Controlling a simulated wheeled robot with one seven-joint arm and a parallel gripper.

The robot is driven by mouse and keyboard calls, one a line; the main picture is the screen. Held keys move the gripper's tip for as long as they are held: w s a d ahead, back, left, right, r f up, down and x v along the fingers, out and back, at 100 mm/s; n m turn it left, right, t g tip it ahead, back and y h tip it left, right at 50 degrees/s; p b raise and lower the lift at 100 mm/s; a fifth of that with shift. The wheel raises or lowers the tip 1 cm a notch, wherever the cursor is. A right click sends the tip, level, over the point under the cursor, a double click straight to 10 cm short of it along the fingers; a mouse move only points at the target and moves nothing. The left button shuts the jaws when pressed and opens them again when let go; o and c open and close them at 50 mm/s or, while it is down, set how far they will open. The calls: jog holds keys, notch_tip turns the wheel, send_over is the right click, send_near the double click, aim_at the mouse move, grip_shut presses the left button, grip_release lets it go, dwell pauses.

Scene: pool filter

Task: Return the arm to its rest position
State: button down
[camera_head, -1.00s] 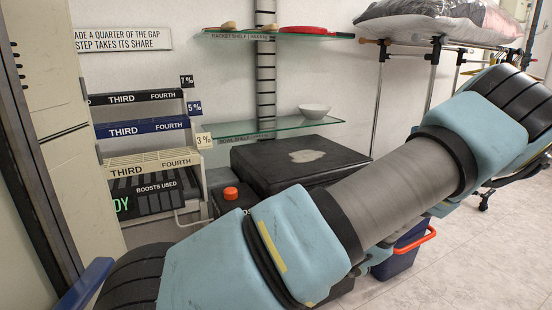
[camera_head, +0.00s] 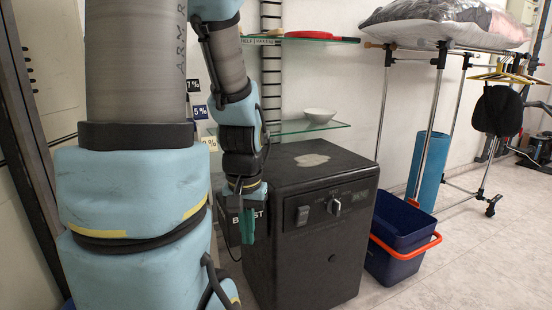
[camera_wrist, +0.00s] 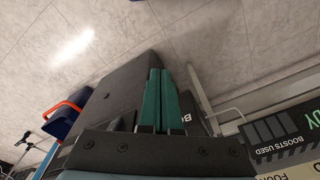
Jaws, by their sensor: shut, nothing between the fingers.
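My arm rises at the left of the head view and bends over, with its forearm hanging down near the middle. My gripper (camera_head: 249,226) points down in front of the left part of the black cabinet. Its green fingers are together with nothing between them. In the wrist view my gripper (camera_wrist: 160,76) also shows shut, its two green fingers side by side over the dark cabinet (camera_wrist: 118,85) and the floor. I cannot tell whether the gripper touches the cabinet (camera_head: 315,240).
A dark blue bin (camera_head: 400,250) with an orange handle stands right of the cabinet. Glass shelves on the wall hold a white bowl (camera_head: 319,115) and a red item (camera_head: 308,35). A clothes rack (camera_head: 437,110) stands behind. The floor (camera_head: 480,250) at right is clear.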

notch_tip(320, 180, up, 25)
jog(key=p, duration=2.3)
jog(key=shift+a+n+t+p, duration=0.3)
jog(key=shift+n+p, duration=0.1)
jog(key=c, duration=1.6)
grip_release()
